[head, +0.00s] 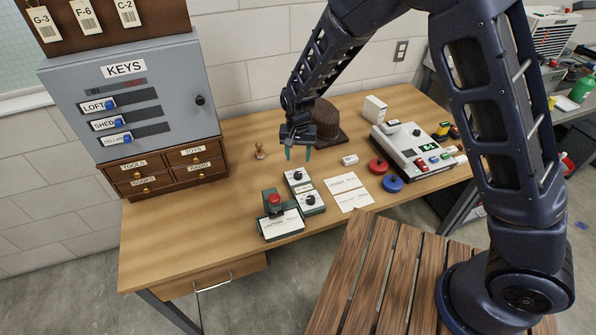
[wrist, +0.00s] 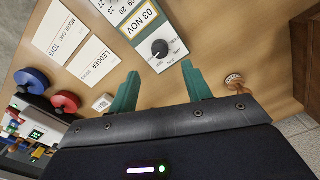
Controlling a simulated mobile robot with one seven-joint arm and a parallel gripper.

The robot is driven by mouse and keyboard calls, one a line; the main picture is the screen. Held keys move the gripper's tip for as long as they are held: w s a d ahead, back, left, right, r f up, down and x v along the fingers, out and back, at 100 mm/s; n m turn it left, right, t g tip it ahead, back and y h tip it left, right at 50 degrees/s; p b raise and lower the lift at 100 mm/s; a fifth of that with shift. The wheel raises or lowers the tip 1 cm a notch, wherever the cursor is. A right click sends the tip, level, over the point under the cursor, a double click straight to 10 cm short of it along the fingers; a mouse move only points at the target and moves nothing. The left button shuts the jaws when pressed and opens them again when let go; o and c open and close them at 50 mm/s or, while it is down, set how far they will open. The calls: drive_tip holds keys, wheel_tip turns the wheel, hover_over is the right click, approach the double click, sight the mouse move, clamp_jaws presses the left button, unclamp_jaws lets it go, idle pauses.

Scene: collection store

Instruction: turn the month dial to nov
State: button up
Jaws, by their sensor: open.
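A dial box with a black knob (wrist: 159,48) shows at the top middle of the wrist view. A yellow-framed card on it reads 03 NOV (wrist: 139,21). Small lettering rings the knob, too small to read surely; its white mark points toward the lower left. In the head view this looks like the rear of two small dial boxes (head: 297,176). My gripper (head: 298,153) is open and empty above the desk, behind that box. In the wrist view its teal fingertips (wrist: 161,70) stand apart on either side below the knob, not touching it.
A second dial box (head: 311,201) and a red-knobbed stamp device (head: 273,212) stand in front. Paper cards (head: 348,191), red (head: 378,166) and blue (head: 393,184) round pieces lie right. A small wooden stamp (head: 260,151) and brown domed object (head: 326,122) stand nearby. A key cabinet (head: 185,125) stands left.

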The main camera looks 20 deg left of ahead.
sight(298, 174)
wheel_tip(298, 174, down, 8)
drive_tip(key=shift+f, duration=0.1)
idle(0.4)
drive_tip(key=c, duration=1)
